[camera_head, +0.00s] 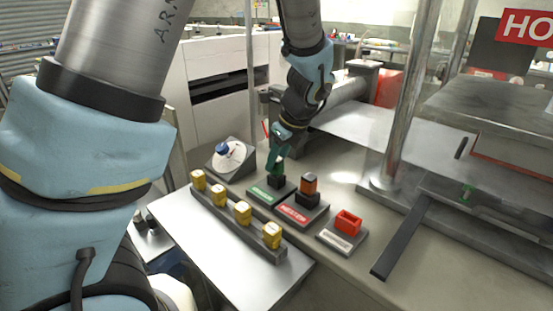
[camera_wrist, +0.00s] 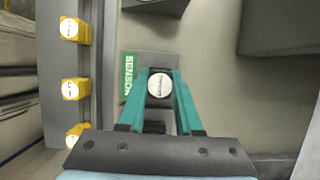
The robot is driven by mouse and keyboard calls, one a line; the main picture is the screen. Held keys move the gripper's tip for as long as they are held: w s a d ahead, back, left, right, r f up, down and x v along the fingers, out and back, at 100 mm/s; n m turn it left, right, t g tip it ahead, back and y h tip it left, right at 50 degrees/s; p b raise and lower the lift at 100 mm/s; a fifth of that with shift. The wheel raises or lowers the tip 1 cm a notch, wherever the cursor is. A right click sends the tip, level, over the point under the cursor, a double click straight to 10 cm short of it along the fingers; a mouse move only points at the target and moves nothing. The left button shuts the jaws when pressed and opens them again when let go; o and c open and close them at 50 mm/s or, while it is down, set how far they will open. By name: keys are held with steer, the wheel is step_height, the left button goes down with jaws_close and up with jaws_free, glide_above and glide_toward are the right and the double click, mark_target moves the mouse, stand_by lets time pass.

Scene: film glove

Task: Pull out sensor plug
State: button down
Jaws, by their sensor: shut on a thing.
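The sensor plug (camera_wrist: 160,85) shows its round white printed top in the wrist view. My gripper (camera_wrist: 160,92) has its green fingers shut on it from both sides. Below it is the sensor base (camera_wrist: 134,62), a grey plate with a green "SENSOR" label. In the head view my gripper (camera_head: 277,165) points down at the black socket on the sensor base (camera_head: 262,193). The fingers mostly hide the plug there, and I cannot tell how deep it sits in the socket.
A rail with several yellow knobs (camera_head: 242,212) runs in front. A blue-knobbed dial (camera_head: 228,155) is at left. A press with metal posts (camera_head: 400,120) stands right.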

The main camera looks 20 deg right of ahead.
steer(key=shift+r, duration=0.3)
stand_by(0.4)
steer(key=shift+r+p, duration=2.2)
steer(key=shift+p, duration=0.25)
steer(key=shift+r, duration=0.1)
step_height(320, 180, up, 3)
steer(key=p, duration=0.3)
